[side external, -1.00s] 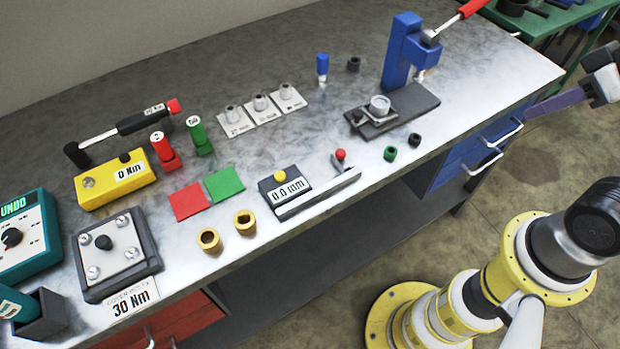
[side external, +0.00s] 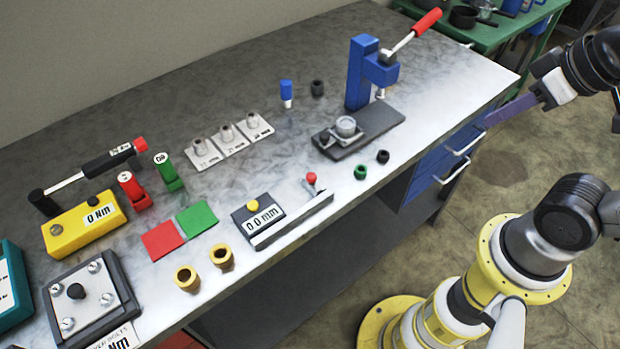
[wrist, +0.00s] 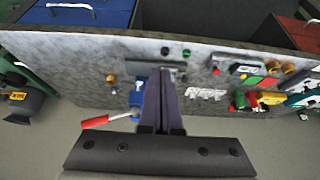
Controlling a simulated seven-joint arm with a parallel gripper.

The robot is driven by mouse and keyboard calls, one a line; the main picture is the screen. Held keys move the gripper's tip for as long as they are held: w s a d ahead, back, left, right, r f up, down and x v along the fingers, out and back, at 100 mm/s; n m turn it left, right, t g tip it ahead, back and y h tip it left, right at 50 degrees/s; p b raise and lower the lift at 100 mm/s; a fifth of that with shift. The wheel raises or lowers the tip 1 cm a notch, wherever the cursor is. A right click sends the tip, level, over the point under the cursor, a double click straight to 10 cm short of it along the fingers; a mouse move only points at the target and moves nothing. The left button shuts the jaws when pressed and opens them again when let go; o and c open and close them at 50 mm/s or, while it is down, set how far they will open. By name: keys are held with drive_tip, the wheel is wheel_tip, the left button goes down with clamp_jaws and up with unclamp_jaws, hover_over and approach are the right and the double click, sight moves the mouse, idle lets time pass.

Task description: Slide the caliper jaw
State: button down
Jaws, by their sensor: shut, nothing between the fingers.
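The caliper (side external: 290,222) lies near the bench's front edge, with a grey bar and a display reading 0.0 mm (side external: 264,218) under a yellow button. A red knob (side external: 311,178) stands on its jaw at the right end of the bar. The red knob also shows in the wrist view (wrist: 215,71), right of my fingers. My gripper (side external: 490,120), with long purple fingers, is in the air beyond the bench's right end, well away from the caliper. It is shut and empty. Its fingers also fill the middle of the wrist view (wrist: 161,82).
A blue press (side external: 362,80) with a red-handled lever stands at the back right. Green and black rings lie in front of it. Red and green pads (side external: 162,241) and two brass bushings (side external: 222,256) lie left of the caliper. A yellow torque tester (side external: 85,225) is farther left.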

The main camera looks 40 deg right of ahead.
idle(0.3)
drive_tip(key=c, duration=1.2)
unclamp_jaws()
drive_tip(key=shift+o, duration=1.3)
drive_tip(key=shift+s+m, duration=0.1)
drive_tip(key=shift+m, duration=0.4)
drive_tip(key=shift+o, duration=1.2)
drive_tip(key=w+r+m, duration=0.2)
drive_tip(key=r, duration=0.1)
drive_tip(key=shift+a+r, duration=0.15)
drive_tip(key=shift+r, duration=0.05)
drive_tip(key=w+a+r+m, duration=0.1)
drive_tip(key=w+r, duration=0.1)
drive_tip(key=w, duration=0.1)
drive_tip(key=g, duration=0.6)
hover_over(311, 175)
wheel_tip(311, 175, down, 9)
wheel_tip(311, 175, down, 14)
drive_tip(key=shift+r, duration=0.25)
